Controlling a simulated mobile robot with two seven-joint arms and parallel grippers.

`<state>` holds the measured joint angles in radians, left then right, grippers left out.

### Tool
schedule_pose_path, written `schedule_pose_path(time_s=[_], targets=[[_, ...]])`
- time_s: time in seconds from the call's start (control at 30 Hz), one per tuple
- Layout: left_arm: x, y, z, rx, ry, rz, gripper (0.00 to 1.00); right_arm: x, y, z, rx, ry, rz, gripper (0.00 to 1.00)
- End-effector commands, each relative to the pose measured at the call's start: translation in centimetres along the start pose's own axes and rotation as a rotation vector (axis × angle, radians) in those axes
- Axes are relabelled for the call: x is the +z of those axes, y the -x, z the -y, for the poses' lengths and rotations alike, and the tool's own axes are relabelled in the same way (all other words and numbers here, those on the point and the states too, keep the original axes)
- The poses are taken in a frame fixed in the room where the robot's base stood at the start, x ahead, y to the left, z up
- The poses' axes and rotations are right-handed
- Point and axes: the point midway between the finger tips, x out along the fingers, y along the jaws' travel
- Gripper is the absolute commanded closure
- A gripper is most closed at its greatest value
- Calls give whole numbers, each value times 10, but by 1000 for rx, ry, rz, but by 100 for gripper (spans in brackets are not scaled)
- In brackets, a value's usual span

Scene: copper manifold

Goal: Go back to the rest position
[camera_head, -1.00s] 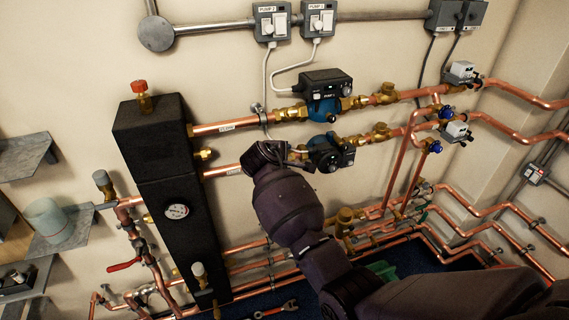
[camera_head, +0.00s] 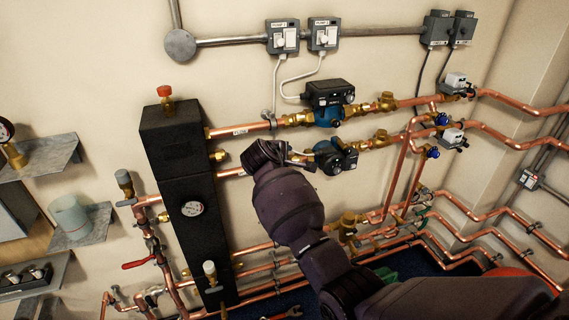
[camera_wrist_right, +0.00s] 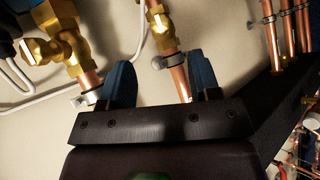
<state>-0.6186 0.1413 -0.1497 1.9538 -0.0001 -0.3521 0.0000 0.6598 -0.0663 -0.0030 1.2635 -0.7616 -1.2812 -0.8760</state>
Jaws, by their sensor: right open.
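My right gripper (camera_head: 302,160) reaches in front of the lower copper pipe, just left of the lower pump (camera_head: 335,157) in the head view. In the right wrist view its two blue fingers (camera_wrist_right: 163,85) stand wide apart with nothing held between them. A copper pipe with a brass fitting (camera_wrist_right: 160,20) shows beyond the gap; I cannot tell how far away it is. The upper pump (camera_head: 328,100) sits above, apart from the gripper. My left gripper is not in view.
A tall black manifold block (camera_head: 180,180) with a gauge stands left of my right arm. Copper pipes (camera_head: 470,240) run along the wall below and right. Grey shelves (camera_head: 85,228) are at the far left.

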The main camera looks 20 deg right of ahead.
Motion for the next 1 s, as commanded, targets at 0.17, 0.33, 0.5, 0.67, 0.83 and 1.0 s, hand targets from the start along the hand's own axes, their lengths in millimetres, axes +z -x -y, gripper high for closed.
schedule_pose_path(time_s=[0.17, 0.33, 0.5, 0.67, 0.83, 1.0], targets=[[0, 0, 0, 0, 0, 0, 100, 0, 0, -1, 0, 0, 0, 43], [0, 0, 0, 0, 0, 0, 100, 0, 0, 0, 0, -1, 0, 43], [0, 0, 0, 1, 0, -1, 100, -3, 0, -4, 18, -66, -19, 43], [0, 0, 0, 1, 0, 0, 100, -22, 11, -24, 80, -260, -170, 43], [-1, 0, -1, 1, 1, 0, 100, -37, 38, -57, 149, -489, -381, 43], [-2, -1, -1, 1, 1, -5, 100, -32, 49, -53, 159, -694, -564, 43]])
